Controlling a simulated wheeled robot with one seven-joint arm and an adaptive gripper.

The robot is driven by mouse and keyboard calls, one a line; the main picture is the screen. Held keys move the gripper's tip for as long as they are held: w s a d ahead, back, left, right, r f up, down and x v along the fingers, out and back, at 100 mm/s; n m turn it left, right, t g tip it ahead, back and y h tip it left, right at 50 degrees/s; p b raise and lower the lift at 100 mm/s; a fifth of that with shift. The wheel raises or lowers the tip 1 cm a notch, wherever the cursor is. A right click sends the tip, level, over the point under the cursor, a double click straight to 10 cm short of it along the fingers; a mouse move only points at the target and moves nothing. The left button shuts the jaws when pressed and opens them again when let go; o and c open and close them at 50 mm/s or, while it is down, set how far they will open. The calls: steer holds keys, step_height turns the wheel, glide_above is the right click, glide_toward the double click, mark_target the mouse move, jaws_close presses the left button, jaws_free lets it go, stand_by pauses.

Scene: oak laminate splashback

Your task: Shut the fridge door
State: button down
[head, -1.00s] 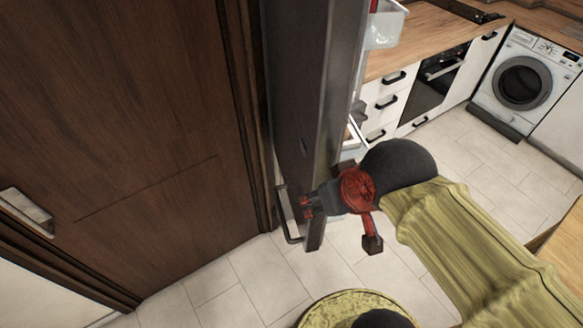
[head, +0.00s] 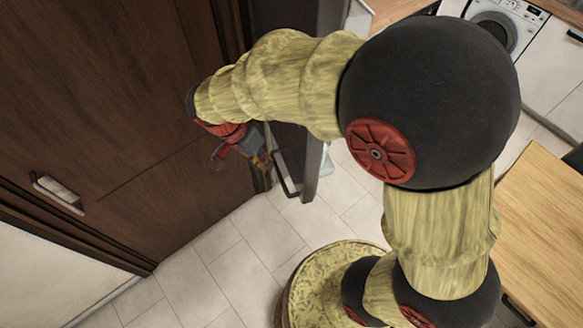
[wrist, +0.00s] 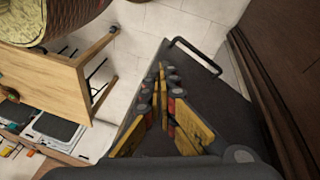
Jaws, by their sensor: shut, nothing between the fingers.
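The fridge door (head: 290,145) is a dark grey panel standing open, nearly edge-on in the head view. My arm hides much of its upper part. Its bar handle (head: 287,183) is low on the outer face. In the wrist view the door's dark face (wrist: 222,118) fills the middle, and the handle (wrist: 197,56) shows beyond the fingertips. My gripper (head: 264,163) is on the handle side of the door, close to the handle. Its fingers (wrist: 161,76) are together with nothing between them. I cannot tell whether they touch the door.
A dark wooden door (head: 110,110) with a metal handle is close on the left. A wooden table (head: 535,225) stands at the right and a washing machine (head: 500,28) at the back right. A round yellow-topped piece (head: 325,280) is at the bottom. Tiled floor (head: 225,265) is clear in front.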

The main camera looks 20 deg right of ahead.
steer(key=d+f+m+p, duration=0.1)
steer(key=d+f+m, duration=0.6)
steer(key=d+f, duration=0.1)
steer(key=shift+w+d+h, duration=0.15)
steer(key=shift+w+h, duration=0.15)
steer(key=shift+w, duration=0.15)
stand_by(0.3)
stand_by(0.4)
